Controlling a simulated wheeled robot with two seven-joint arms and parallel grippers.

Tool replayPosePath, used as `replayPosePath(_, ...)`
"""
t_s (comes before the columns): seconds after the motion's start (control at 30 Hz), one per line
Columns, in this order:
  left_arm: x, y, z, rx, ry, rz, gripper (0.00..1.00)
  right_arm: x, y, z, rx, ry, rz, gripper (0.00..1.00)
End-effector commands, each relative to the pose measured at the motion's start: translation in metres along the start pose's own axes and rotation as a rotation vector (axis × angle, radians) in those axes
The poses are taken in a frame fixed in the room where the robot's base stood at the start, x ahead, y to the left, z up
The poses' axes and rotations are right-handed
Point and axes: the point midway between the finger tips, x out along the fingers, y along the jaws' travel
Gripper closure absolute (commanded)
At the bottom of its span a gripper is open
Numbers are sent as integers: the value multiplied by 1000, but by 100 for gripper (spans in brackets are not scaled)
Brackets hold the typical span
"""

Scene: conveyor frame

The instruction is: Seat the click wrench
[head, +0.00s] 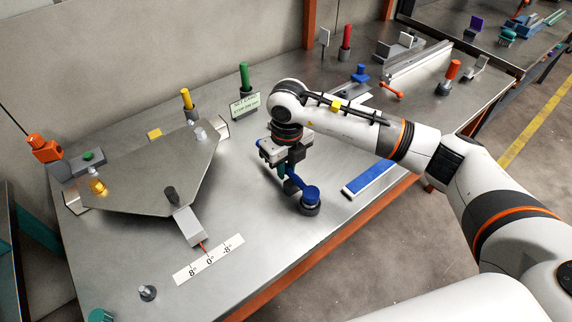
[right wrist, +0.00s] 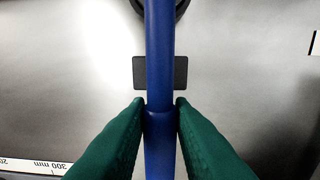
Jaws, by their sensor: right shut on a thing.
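The blue click wrench (head: 293,179) is in my right gripper (head: 284,168) over the middle of the metal table. Its blue round end (head: 310,192) is at a dark round base (head: 310,208); I cannot tell whether it is fully down on it. In the right wrist view the two green fingertips (right wrist: 161,108) press on both sides of the blue shaft (right wrist: 160,60). A dark rectangular block (right wrist: 179,73) shows beneath the shaft, and part of a dark round piece shows at the top edge. My left gripper is not in view.
A blue bar (head: 368,178) lies to the right, near the table's front edge. A grey plate fixture (head: 150,170) with a pointer over a white angle scale (head: 208,259) stands at left. Coloured-handled tools, such as a green one (head: 244,76), stand behind. Bare table lies left of the wrench.

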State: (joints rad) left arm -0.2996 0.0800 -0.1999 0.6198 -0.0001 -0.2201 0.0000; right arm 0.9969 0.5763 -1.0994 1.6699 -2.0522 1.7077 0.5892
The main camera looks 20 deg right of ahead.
Motion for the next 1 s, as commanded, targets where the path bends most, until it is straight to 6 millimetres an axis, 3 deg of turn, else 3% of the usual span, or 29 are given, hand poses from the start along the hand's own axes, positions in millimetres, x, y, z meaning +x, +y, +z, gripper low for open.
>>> replayPosePath(0.57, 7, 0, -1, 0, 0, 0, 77, 7, 0, 0, 0, 1, 0, 100)
replayPosePath(0.6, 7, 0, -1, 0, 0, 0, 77, 7, 0, 0, 0, 1, 0, 74)
replayPosePath(0.73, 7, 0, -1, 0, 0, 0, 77, 7, 0, 0, 0, 1, 0, 54)
replayPosePath(1.0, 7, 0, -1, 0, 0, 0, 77, 8, 0, 0, 0, -1, 0, 54)
